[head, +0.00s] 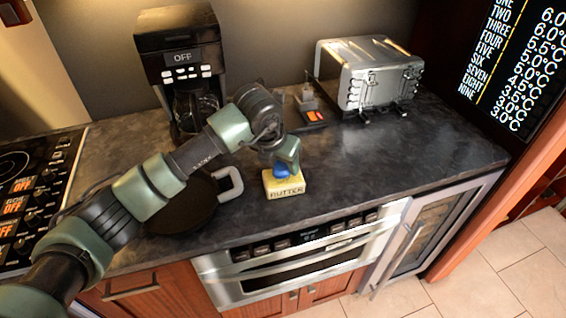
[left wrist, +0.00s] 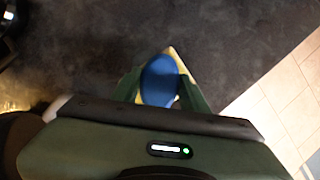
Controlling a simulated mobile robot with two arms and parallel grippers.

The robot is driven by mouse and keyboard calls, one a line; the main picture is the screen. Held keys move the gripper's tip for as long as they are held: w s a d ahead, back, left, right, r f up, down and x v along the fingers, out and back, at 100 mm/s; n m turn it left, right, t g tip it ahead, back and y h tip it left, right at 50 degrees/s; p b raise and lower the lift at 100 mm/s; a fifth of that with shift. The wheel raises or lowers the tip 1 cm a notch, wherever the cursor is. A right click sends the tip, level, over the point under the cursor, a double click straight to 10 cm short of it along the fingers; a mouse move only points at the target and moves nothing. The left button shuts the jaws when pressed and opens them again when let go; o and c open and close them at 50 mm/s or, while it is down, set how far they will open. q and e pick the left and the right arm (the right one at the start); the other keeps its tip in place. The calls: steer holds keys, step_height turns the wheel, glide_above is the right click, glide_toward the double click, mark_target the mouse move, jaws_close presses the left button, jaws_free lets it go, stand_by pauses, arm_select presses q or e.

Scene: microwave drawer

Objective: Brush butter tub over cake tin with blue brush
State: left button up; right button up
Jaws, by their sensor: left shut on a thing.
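A pale yellow butter tub (head: 285,187), lettered BUTTER, stands on the dark counter near its front edge. The blue brush (head: 281,171) is at the top of the tub. My left gripper (head: 284,163) is over the tub and shut on the brush. In the left wrist view the blue brush (left wrist: 159,80) lies between the two green fingers, with a yellow corner of the tub (left wrist: 183,64) behind it. Whether the brush touches the butter is hidden. A dark round tin (head: 180,216) sits left of the tub, partly under my left arm. My right gripper is not in view.
A grey handle (head: 230,185) shows beside the tin. A coffee maker (head: 182,60) and a toaster (head: 372,75) stand at the back. A cooktop (head: 30,185) is at the left. The counter (head: 410,150) right of the tub is clear.

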mark_target(283, 164)
arm_select(q)
steer(key=shift+r+p, duration=1.35)
steer(key=shift+r, duration=2.1)
steer(key=s+a+f+m+g+y, duration=0.1)
steer(key=s+a+m+g, duration=0.3)
steer(key=s+a+m, duration=0.5)
steer(key=s+a+f+m+g+y, duration=0.1)
steer(key=s+a+m+g, duration=0.4)
steer(key=s+a+m, duration=0.5)
steer(key=s+m, duration=0.5)
steer(key=m, duration=0.6)
steer(key=shift+f, duration=0.4)
steer(key=shift+o, duration=1.4)
steer(key=shift+w, duration=0.1)
jaws_close()
